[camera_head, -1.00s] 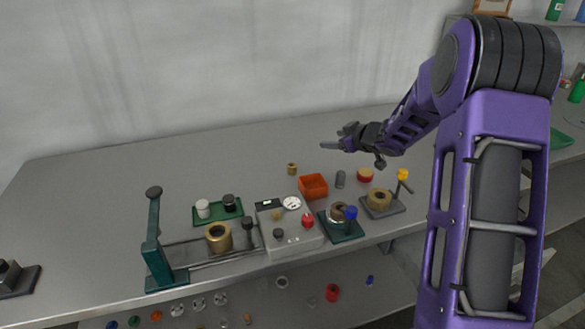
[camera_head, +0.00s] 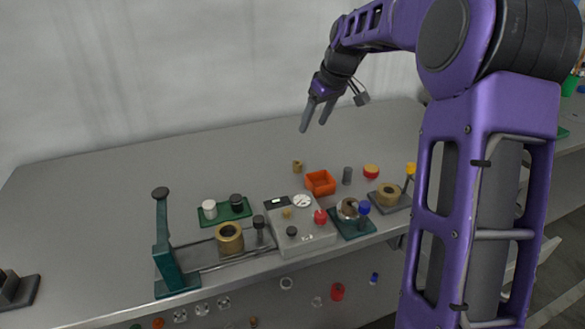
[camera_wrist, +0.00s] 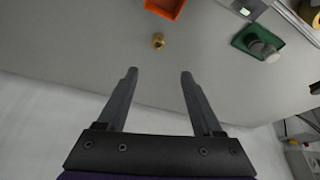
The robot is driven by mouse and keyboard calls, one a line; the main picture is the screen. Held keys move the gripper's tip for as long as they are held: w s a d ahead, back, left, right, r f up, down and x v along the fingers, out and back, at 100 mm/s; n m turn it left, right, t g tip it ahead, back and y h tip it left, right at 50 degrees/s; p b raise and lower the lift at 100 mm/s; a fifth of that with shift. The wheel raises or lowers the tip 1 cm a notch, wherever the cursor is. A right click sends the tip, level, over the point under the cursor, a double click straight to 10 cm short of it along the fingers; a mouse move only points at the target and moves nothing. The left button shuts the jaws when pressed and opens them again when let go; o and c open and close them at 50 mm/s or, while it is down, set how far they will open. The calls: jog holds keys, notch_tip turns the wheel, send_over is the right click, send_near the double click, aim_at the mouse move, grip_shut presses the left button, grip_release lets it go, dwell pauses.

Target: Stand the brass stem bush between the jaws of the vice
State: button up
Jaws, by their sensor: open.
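The brass stem bush (camera_head: 298,166) looks to be the small brass cylinder standing alone on the grey bench, behind and left of the orange tray. It also shows in the wrist view (camera_wrist: 158,41), beyond my fingertips and roughly in line with the gap between them. My gripper (camera_head: 313,126) is open and empty, pointing down above the back of the bench, clear of the bush. Both fingers show in the wrist view (camera_wrist: 159,72). A dark block at the far left (camera_head: 14,290) may be the vice; it is cut off by the picture edge and its jaws cannot be made out.
The orange tray (camera_head: 320,183) stands close to the bush. A grey gauge box (camera_head: 300,237), a green lever stand (camera_head: 164,240) with a large brass ring (camera_head: 229,238), and a green tray (camera_head: 225,213) fill the front. The bench's back left is clear. A wall stands behind.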

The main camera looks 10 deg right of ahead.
jog(key=b, duration=0.2)
send_over(299, 172)
jog(key=s, duration=0.1)
jog(key=f, duration=1)
jog(key=shift+d+f, duration=0.35)
jog(key=shift+f, duration=0.05)
jog(key=shift+x, duration=2.7)
jog(key=shift+d, duration=0.15)
grip_shut()
